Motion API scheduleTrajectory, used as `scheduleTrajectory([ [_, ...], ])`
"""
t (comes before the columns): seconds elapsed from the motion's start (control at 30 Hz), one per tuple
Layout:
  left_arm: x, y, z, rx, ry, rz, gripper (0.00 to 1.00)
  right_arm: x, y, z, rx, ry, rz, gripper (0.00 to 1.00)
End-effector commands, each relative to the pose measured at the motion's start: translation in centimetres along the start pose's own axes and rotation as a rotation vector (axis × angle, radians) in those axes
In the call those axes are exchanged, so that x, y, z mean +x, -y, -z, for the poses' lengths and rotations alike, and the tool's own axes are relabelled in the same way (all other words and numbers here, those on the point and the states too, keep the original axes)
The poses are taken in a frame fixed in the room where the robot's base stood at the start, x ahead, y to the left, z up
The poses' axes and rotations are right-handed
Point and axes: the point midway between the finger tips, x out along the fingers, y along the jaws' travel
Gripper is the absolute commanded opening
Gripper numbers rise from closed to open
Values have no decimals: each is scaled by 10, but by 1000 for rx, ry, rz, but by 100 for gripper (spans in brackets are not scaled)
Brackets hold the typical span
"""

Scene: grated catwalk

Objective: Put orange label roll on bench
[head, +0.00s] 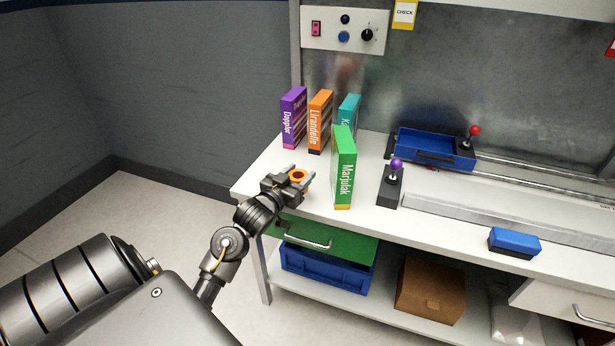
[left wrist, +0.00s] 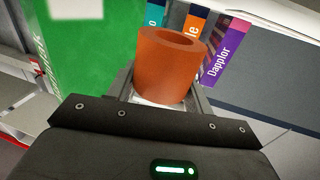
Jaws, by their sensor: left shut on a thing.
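The orange label roll (head: 298,176) is between the fingers of my left gripper (head: 299,177), which is shut on it. In the left wrist view the roll (left wrist: 169,66) stands between the two fingers with its hollow end visible. The white bench (head: 262,178) runs along the wall, and the gripper holds the roll over its left front part. I cannot tell whether the roll touches the bench top. My right gripper is not in view.
A green box (head: 344,168) stands just right of the left gripper. Purple (head: 293,118), orange (head: 319,122) and teal (head: 347,112) boxes stand behind. A purple-knobbed joystick (head: 391,186) and a blue tray (head: 434,148) are further right.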

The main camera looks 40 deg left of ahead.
Motion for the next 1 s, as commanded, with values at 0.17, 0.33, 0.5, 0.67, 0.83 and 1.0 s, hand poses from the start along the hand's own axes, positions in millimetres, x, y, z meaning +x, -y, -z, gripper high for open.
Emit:
scheduleTrajectory([
  [0.17,15,0,-8,0,-1,0,27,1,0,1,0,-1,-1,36],
  [0.33,19,0,-10,0,-1,0,27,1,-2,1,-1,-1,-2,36],
  [0.5,39,0,-23,-1,0,0,27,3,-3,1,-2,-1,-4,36],
  [0.67,47,0,-32,1,0,0,27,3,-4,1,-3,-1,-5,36],
  [0.83,47,0,-32,2,-1,0,27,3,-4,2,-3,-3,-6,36],
  [1.0,47,0,-35,2,-1,0,27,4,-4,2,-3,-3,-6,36],
])
